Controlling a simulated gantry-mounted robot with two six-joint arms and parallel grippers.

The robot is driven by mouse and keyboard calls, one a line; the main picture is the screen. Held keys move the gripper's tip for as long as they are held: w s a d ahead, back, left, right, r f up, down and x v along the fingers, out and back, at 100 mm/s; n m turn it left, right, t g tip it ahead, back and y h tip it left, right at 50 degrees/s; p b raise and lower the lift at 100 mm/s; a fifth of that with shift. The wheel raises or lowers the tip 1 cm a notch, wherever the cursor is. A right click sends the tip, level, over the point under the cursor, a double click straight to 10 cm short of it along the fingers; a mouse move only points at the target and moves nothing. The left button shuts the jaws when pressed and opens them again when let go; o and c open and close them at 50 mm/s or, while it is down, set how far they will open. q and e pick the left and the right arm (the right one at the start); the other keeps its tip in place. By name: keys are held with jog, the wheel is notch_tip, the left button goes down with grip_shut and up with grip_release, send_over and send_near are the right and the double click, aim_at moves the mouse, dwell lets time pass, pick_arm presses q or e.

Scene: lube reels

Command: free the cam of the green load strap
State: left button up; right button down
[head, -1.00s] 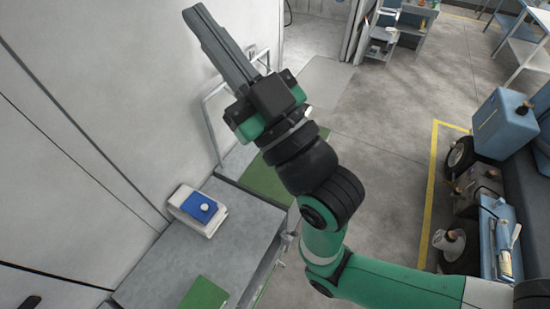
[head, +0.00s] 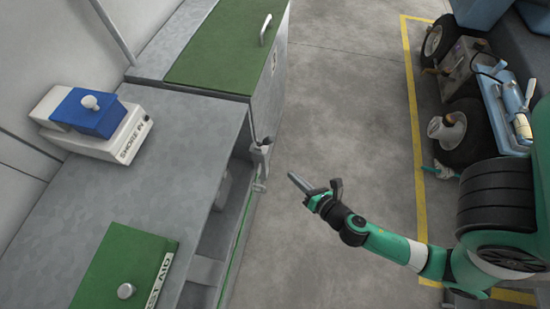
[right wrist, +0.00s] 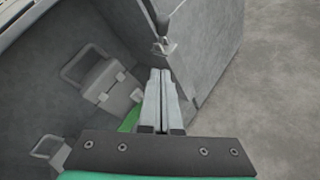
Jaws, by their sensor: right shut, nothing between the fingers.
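A green strap (head: 236,247) runs along the open front of the grey bench, and a patch of green shows beside my fingers in the right wrist view (right wrist: 130,119). A small metal fitting (head: 261,150), apparently the cam, sits at the strap's far end by the cabinet corner; a metal fitting also shows ahead of my fingers in the right wrist view (right wrist: 165,44). Whether it is latched is too small to tell. My right gripper (head: 293,179) is shut and empty, to the right of the strap and apart from the fitting. My left gripper is not in view.
Grey cases (right wrist: 110,88) lie inside the bench. A green-topped cabinet (head: 225,45) stands beyond it. A green first-aid box (head: 122,268) and a white box with a blue top (head: 92,122) sit on the bench. The floor (head: 340,90) between bench and wheeled equipment is clear.

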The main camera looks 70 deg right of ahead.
jog(key=shift+s+f, duration=0.1)
jog(key=p, duration=0.2)
send_near(265, 143)
notch_tip(265, 143, down, 3)
jog(key=w+d, duration=0.2)
jog(key=w, duration=0.1)
jog(key=shift+w+d+f, duration=0.15)
jog(key=shift+w+d, duration=0.3)
jog(key=shift+d, duration=0.05)
